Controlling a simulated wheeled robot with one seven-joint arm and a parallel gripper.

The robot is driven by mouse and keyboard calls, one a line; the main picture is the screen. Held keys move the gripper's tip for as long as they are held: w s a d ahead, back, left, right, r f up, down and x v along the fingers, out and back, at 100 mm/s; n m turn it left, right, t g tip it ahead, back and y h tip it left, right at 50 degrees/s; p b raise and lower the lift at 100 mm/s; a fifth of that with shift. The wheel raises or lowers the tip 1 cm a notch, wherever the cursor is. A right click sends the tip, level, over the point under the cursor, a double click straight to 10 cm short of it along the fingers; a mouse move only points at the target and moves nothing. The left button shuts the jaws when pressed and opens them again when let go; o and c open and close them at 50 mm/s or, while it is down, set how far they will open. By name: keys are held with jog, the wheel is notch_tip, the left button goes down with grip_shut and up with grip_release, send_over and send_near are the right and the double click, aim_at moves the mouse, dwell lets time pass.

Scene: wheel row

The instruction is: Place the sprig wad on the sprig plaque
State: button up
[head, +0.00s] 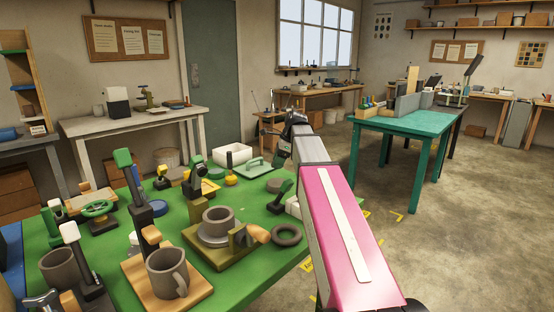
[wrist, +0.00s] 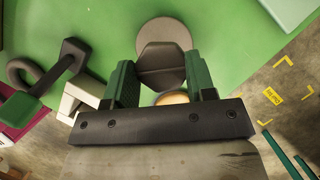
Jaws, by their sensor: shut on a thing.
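In the wrist view, my gripper (wrist: 162,78) has its two green fingers closed on a dark grey, faceted piece, which I take to be the sprig wad (wrist: 162,62). Beyond it lies a round grey-brown disc, likely the sprig plaque (wrist: 165,28). The wad overlaps the disc in this view; I cannot tell whether they touch. A tan rounded thing (wrist: 172,98) shows between the fingers near the palm. In the head view, my gripper (head: 284,150) is over the far right of the green table, with a grey disc (head: 274,185) below it. The wad cannot be made out there.
A mug (head: 167,272) on a board, a cup on a stand (head: 218,218), a white box (head: 232,155) and several tools crowd the green table.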

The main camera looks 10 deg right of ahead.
aim_at(276, 182)
jog(key=shift+f, duration=2.95)
jog(key=shift+f, duration=0.5)
